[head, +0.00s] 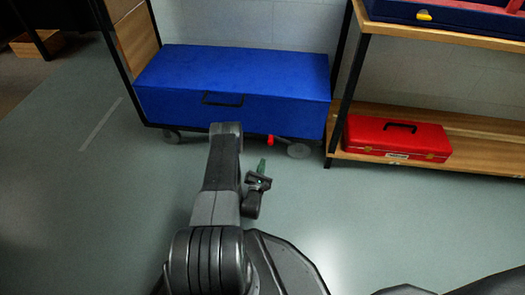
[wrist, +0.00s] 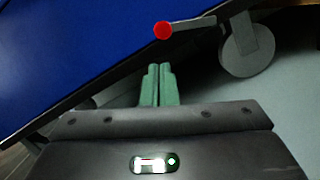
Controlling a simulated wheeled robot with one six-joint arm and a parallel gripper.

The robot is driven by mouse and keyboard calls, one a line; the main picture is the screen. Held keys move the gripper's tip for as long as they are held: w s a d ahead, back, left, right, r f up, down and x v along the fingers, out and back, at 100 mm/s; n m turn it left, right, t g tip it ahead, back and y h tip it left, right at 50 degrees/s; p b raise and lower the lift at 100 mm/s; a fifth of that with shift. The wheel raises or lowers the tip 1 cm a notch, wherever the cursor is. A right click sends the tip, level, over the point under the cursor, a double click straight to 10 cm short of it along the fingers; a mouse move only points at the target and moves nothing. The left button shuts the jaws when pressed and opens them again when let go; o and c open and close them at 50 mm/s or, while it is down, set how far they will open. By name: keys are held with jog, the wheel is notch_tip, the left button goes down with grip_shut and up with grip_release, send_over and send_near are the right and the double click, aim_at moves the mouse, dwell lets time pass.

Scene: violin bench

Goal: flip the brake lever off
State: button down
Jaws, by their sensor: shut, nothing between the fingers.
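The brake lever is a grey bar with a red knob (head: 270,140), low at the front right of a blue wheeled case, beside a caster wheel. In the wrist view the red knob (wrist: 163,30) faces me, its grey bar running right to the wheel (wrist: 242,47). My gripper (head: 262,163) is just below and left of the knob in the head view. In the wrist view its green fingertips (wrist: 158,70) are together with nothing between them, apart from the knob.
The blue case (head: 230,80) with a black handle fills the space above the lever. A wooden shelf (head: 480,125) stands to the right with a red toolbox (head: 396,138) on its lower board. The floor in front is clear.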

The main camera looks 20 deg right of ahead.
jog(key=shift+s+a+f+n+h, duration=0.25)
jog(key=shift+s+f, duration=0.1)
jog(key=shift+f, duration=0.15)
jog(key=shift+s+a+f+n+h, duration=0.15)
jog(key=shift+s+f+n, duration=0.1)
jog(key=shift+s+f, duration=0.15)
jog(key=b+x, duration=0.2)
jog(key=x, duration=0.8)
jog(key=shift+b, duration=0.4)
jog(key=shift+r+m, duration=0.2)
jog(key=shift+m, duration=0.1)
